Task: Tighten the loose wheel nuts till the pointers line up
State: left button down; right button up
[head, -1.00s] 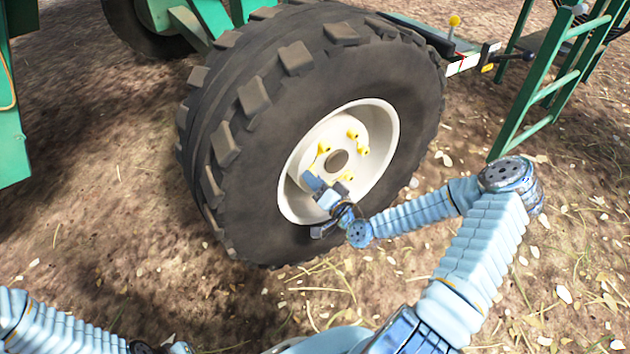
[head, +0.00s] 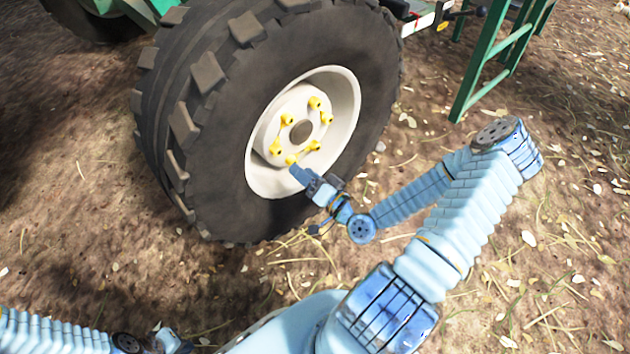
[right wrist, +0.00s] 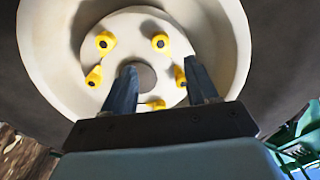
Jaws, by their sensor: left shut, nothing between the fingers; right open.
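The large wheel has a cream rim (head: 345,95) with several yellow nut pointers on its hub plate. In the head view, one pointer (head: 315,103) is at the top, one (head: 275,149) at the lower left and one (head: 291,159) at the bottom. They point in differing directions. My right gripper (head: 298,172) is open and empty at the lower edge of the rim. In the right wrist view, its fingers (right wrist: 160,68) spread before the hub, with a low pointer (right wrist: 155,105) partly hidden between them. My left gripper (head: 168,342) is shut and empty at the bottom left, away from the wheel.
The black lugged tyre (head: 215,140) surrounds the rim. A green ladder (head: 490,70) stands at the upper right. Green machine parts are at the upper left. The dirt ground (head: 70,200) with straw and leaves is open around the wheel.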

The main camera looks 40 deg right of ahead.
jog(key=s+p, duration=0.2)
jog(key=s, duration=0.2)
jog(key=shift+s+d, duration=0.1)
jog(key=shift+d, duration=0.1)
dwell(0.3)
jog(key=a+f+n+g+y+p, duration=0.2)
jog(key=a+f+g, duration=0.25)
jog(key=a, duration=0.35)
jog(key=a+f+n+g+y+p, duration=0.25)
jog(key=a+f+g, duration=0.2)
jog(key=a, duration=0.25)
jog(key=s+a+f+n+g+h+p, duration=0.1)
jog(key=s+a+n+g+p, duration=0.1)
jog(key=s+a+g, duration=0.5)
jog(key=shift+s+f+n+g, duration=0.15)
jog(key=shift+s+n+g, duration=0.2)
jog(key=shift+s+g, duration=0.25)
jog(key=shift+h, duration=0.25)
